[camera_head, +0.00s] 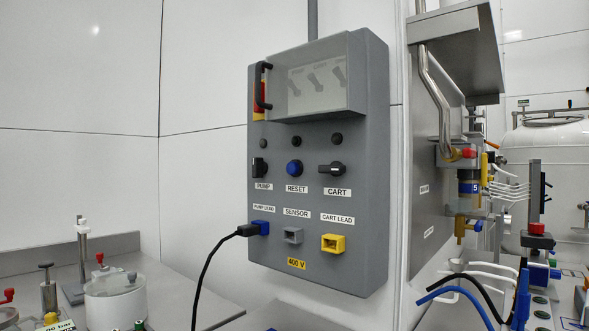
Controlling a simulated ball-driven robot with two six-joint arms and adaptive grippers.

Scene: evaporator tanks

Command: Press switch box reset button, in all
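The grey switch box (318,170) hangs on the white wall in the middle of the head view. Its round blue reset button (294,168) sits above the RESET label, between the black pump knob (260,167) and the black cart knob (332,170). The pump knob's bar stands upright and the cart knob's bar lies level. Three dark round lamps sit above these controls. A clear-windowed cover (318,82) with a black handle sits over switches at the top. Neither of my grippers shows in this view.
A black cable (203,275) runs from the blue pump lead socket (262,228) down to the left. The grey sensor socket (293,235) and yellow cart lead socket (333,243) look empty. Pipework and hoses stand at right.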

